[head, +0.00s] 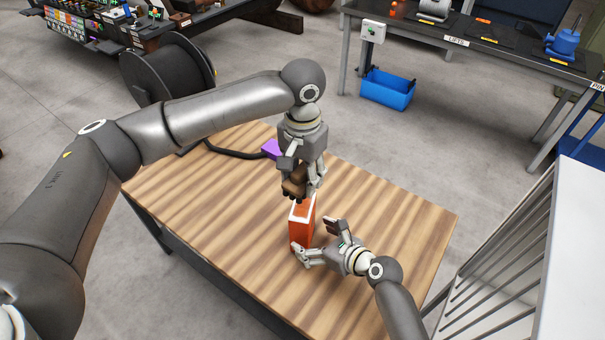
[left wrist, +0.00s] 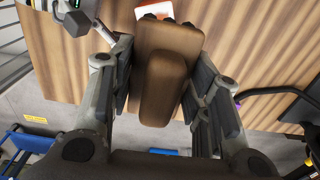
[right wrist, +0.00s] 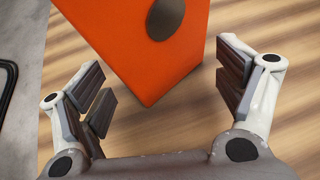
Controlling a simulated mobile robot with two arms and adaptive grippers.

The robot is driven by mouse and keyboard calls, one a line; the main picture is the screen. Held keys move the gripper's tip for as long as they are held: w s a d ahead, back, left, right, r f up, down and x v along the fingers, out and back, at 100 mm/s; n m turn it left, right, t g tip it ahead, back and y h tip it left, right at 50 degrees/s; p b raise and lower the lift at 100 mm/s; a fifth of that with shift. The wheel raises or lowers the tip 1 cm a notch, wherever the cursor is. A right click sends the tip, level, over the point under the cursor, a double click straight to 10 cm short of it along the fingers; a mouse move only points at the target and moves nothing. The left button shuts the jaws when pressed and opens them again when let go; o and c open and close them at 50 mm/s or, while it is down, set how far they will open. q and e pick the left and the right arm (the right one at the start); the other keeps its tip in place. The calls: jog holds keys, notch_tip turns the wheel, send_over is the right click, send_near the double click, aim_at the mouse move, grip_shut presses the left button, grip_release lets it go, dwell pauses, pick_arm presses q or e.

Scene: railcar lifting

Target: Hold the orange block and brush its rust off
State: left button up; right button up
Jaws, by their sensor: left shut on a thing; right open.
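The orange block (head: 303,228) stands upright on the wooden table, with a whitish rim around its top. In the right wrist view its orange face (right wrist: 130,50) carries a dark round patch (right wrist: 165,18). My left gripper (head: 301,178) is shut on a brown wooden brush (left wrist: 165,75), held just above the block's top. I cannot tell whether the brush touches the block, and its bristles are mostly hidden. My right gripper (head: 315,239) is open low beside the block. Its fingers are spread on either side of the block's near edge, apart from it.
The wooden table (head: 400,215) is mostly clear. A purple piece (head: 271,149) with a black cable lies behind the left gripper. A white railed unit (head: 510,270) stands at right. A blue bin (head: 387,90) sits on the floor by the back bench (head: 480,45).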

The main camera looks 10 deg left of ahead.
jog(key=shift+x, duration=2)
jog(key=shift+c, duration=0.3)
jog(key=c, duration=1.2)
jog(key=shift+f, duration=0.1)
